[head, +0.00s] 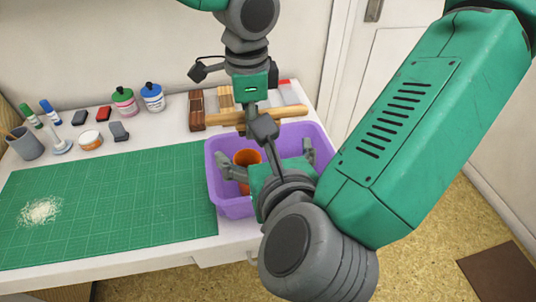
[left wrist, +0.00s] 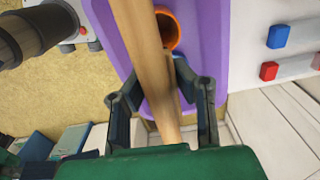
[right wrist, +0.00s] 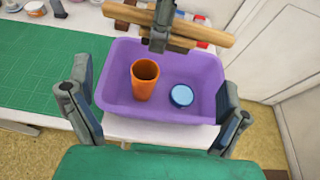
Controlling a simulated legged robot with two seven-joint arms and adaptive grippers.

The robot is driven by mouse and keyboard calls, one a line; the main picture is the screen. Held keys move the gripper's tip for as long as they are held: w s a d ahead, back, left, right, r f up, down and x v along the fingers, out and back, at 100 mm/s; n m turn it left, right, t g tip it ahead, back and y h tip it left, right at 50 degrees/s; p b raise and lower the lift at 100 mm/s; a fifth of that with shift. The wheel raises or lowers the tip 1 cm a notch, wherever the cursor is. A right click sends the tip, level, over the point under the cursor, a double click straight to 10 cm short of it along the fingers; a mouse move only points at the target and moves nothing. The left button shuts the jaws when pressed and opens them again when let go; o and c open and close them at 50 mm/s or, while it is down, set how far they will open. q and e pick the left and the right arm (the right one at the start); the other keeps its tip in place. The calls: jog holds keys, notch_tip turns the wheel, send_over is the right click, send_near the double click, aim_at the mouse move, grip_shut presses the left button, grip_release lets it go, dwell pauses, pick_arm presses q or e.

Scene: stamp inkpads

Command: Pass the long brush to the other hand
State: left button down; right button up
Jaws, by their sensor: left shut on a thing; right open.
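The long brush shows as a pale wooden bar (head: 287,114), held roughly level above the far side of the purple tub (head: 216,196). My left gripper (head: 262,128) reaches down from the back and is shut on it. In the left wrist view the brush (left wrist: 148,50) runs between the fingers (left wrist: 160,98). In the right wrist view the brush (right wrist: 200,27) crosses the top, with my left gripper in front of its middle. My right gripper (head: 265,155) is open and empty over the near part of the tub, apart from the brush.
An orange cup (right wrist: 144,82) and a blue round lid (right wrist: 181,95) are in the tub. A green cutting mat (head: 120,210) with a pale pile (head: 40,212) lies left. Bottles, inkpads and a pen cup (head: 25,145) stand behind it. Wooden blocks (head: 197,108) lie behind the tub.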

jog(key=x, duration=1)
pick_arm(q)
jog(key=shift+d, duration=0.1)
pick_arm(e)
jog(key=shift+a, duration=0.1)
jog(key=c, duration=1.3)
pick_arm(q)
jog(key=c, duration=1.3)
grip_release()
pick_arm(e)
jog(key=shift+o, duration=0.2)
pick_arm(q)
jog(key=shift+o, duration=0.2)
pick_arm(e)
jog(key=shift+r, duration=0.1)
pick_arm(q)
jog(key=shift+r, duration=0.1)
